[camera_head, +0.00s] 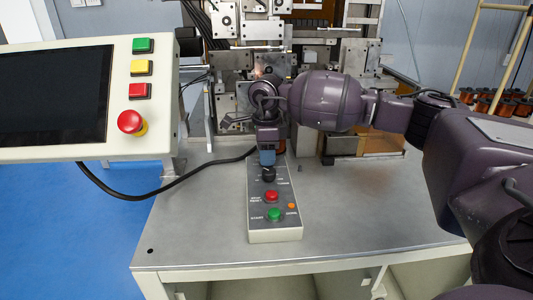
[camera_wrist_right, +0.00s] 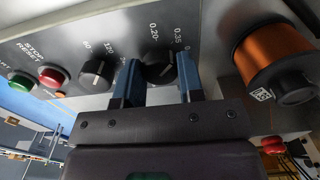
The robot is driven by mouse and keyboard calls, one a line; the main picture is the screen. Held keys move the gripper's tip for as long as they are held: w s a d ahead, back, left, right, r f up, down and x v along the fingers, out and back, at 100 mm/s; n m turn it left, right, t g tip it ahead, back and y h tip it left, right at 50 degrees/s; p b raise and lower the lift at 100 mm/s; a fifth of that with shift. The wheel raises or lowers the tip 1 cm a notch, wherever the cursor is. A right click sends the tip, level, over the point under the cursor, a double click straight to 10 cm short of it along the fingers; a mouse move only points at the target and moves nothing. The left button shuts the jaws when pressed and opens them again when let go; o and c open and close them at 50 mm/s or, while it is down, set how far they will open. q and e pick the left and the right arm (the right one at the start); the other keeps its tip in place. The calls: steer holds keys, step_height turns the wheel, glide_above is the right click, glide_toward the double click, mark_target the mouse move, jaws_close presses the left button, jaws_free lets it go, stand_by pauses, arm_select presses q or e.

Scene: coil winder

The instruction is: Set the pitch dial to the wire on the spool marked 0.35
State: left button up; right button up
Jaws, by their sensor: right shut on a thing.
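The pitch dial (camera_wrist_right: 158,70) is a black knob on the grey control panel, with 0.20 and 0.35 printed beside it; another number is partly hidden. My right gripper (camera_wrist_right: 157,63) has its blue fingers on either side of this dial and is shut on it. The dial's pointer is not clear. In the head view my right gripper (camera_head: 268,157) points down at the far part of the control box (camera_head: 258,232) and hides the dial.
A second black knob (camera_wrist_right: 96,74), a red button (camera_wrist_right: 54,78) and a green button (camera_wrist_right: 20,84) sit beside the dial. A screen panel (camera_head: 55,95) stands at left. More copper spools (camera_head: 508,107) are at far right. The front right tabletop (camera_head: 370,215) is clear.

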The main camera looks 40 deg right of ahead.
steer(key=o, duration=0.7)
steer(key=shift+r, duration=0.1)
steer(key=shift+o, duration=1.1)
arm_select(q)
steer(key=shift+s+a+p, duration=0.1)
steer(key=shift+s+p, duration=0.15)
steer(key=shift+p, duration=0.1)
arm_select(e)
step_height(320, 180, up, 11)
arm_select(q)
steer(key=shift+s, duration=0.1)
